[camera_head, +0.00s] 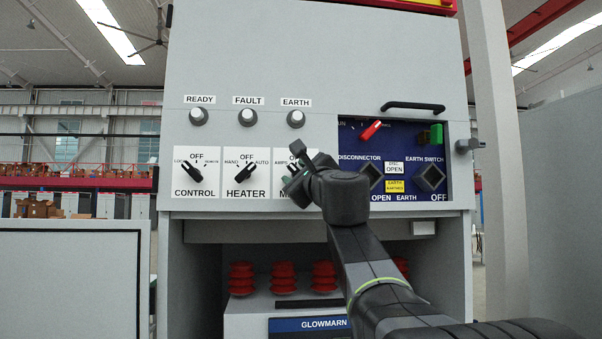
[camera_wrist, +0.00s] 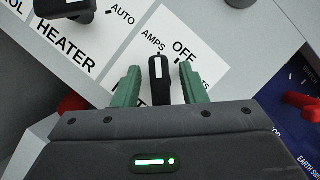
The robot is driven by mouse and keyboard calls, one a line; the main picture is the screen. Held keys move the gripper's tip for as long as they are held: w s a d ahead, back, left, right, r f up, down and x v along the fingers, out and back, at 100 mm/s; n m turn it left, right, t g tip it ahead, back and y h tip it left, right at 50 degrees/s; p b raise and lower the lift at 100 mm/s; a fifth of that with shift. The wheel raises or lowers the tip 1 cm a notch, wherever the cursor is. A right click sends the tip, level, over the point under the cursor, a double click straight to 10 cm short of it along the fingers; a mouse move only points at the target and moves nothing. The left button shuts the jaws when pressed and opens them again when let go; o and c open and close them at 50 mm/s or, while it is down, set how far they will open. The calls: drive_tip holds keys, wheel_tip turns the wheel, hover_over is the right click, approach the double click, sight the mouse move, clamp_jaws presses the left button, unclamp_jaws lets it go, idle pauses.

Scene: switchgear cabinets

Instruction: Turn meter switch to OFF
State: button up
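The meter switch is a black knob with a white mark (camera_wrist: 158,72) on a white plate labelled AMPS and OFF. In the wrist view its marked end points toward the AMPS label, to the left of OFF. The plate (camera_head: 281,163) shows in the head view, where my gripper and wrist cover most of the knob and the lettering. My gripper (camera_wrist: 159,86) has its two green fingers on either side of the knob, with a visible gap on each side. It is open. In the head view my gripper (camera_head: 296,180) is at the plate.
The HEATER switch (camera_head: 246,173) and CONTROL switch (camera_head: 192,172) are to the left. A blue panel (camera_head: 408,141) with a red handle (camera_head: 371,130) and a black bar handle (camera_head: 412,106) is close on the right. Three round lamps sit above the switches.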

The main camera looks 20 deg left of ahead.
clamp_jaws()
drive_tip(key=shift+m, duration=0.3)
drive_tip(key=m+t+b, duration=0.1)
drive_tip(key=m, duration=0.1)
drive_tip(key=m+t+h+b, duration=0.1)
drive_tip(key=m+b, duration=0.1)
drive_tip(key=shift+f+m, duration=0.15)
drive_tip(key=shift+m, duration=0.15)
drive_tip(key=shift+m+t+h+b, duration=0.45)
drive_tip(key=shift+m+t+h, duration=0.2)
drive_tip(key=shift+m, duration=1.05)
drive_tip(key=shift+m+t+h+b, duration=0.4)
drive_tip(key=shift+m+t+h, duration=0.25)
drive_tip(key=shift+m, duration=1.05)
drive_tip(key=shift+r+m+t+h, duration=0.2)
drive_tip(key=shift+m+t+h, duration=0.1)
drive_tip(key=shift+m, duration=0.1)
unclamp_jaws()
